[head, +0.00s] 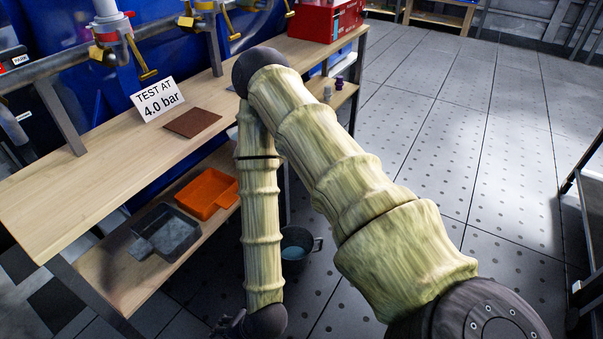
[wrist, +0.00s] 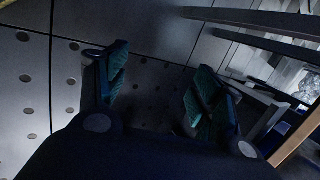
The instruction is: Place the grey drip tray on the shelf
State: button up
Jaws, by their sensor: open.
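A grey drip tray (head: 168,233) lies on the lower wooden shelf (head: 105,272) of the bench in the head view, at the left. An orange tray (head: 207,193) lies just behind it on the same shelf. My gripper (wrist: 155,95) is open and empty in the wrist view, with bare floor between its fingers. In the head view my arm hangs in front of the bench, and only a dark part of the gripper (head: 232,325) shows at the bottom edge. The grey tray is apart from the gripper.
The bench top (head: 60,190) carries a "TEST AT 4.0 bar" sign (head: 159,99), a brown mat (head: 192,123) and a red box (head: 325,18). A dark bucket (head: 297,243) stands on the floor beside the bench. Pipes with yellow valves run above. The floor to the right is clear.

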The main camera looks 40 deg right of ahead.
jog(key=s+d+f+n+g+h, duration=0.1)
jog(key=s+d+f+n+g, duration=0.1)
jog(key=s+d+n, duration=0.4)
jog(key=s+d+f+n+g+h, duration=0.2)
jog(key=s+d+f+n, duration=0.1)
jog(key=s+d+n, duration=0.3)
jog(key=shift+d+f+n+g+h, duration=0.3)
jog(key=shift+d+n+g, duration=0.1)
jog(key=shift+d, duration=0.55)
